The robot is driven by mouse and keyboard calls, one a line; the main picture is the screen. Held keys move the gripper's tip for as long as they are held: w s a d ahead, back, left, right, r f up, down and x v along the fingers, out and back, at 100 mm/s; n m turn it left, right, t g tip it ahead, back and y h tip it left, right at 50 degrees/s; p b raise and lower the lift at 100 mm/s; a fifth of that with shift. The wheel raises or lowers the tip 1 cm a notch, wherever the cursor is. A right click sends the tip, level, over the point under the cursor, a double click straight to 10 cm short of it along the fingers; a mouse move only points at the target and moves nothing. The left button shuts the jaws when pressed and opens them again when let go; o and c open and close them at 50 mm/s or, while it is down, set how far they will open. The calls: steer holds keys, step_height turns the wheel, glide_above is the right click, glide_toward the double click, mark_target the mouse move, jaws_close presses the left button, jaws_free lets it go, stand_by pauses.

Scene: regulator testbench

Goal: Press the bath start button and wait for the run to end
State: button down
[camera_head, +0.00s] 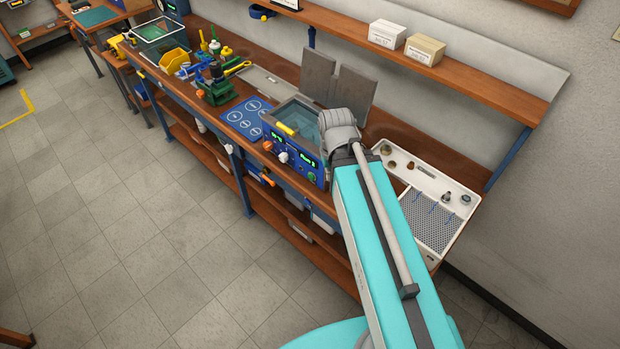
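The bath (312,108) is a grey-rimmed tank with bluish liquid, set in the bench. Its blue front panel (296,163) carries lit green readouts, an orange-white knob (268,146), a pale knob (283,157) and a small green round spot (312,177) at the lower right. I cannot tell for sure which one is the start button. Two grey plates (320,74) stand upright behind the tank. A yellow piece (286,129) lies at its front left rim. My turquoise arm reaches up to the bath's right side. My gripper cannot be seen; the grey wrist ends beside the tank.
A white tray (403,164) with small metal parts and a mesh section lies right of the bath. A blue mat (247,117) with circles, a green vise (215,88) and a yellow bin (174,61) lie left. A shelf (470,82) with two boxes hangs above.

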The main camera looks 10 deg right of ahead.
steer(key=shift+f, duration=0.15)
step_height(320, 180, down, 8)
steer(key=b, duration=0.8)
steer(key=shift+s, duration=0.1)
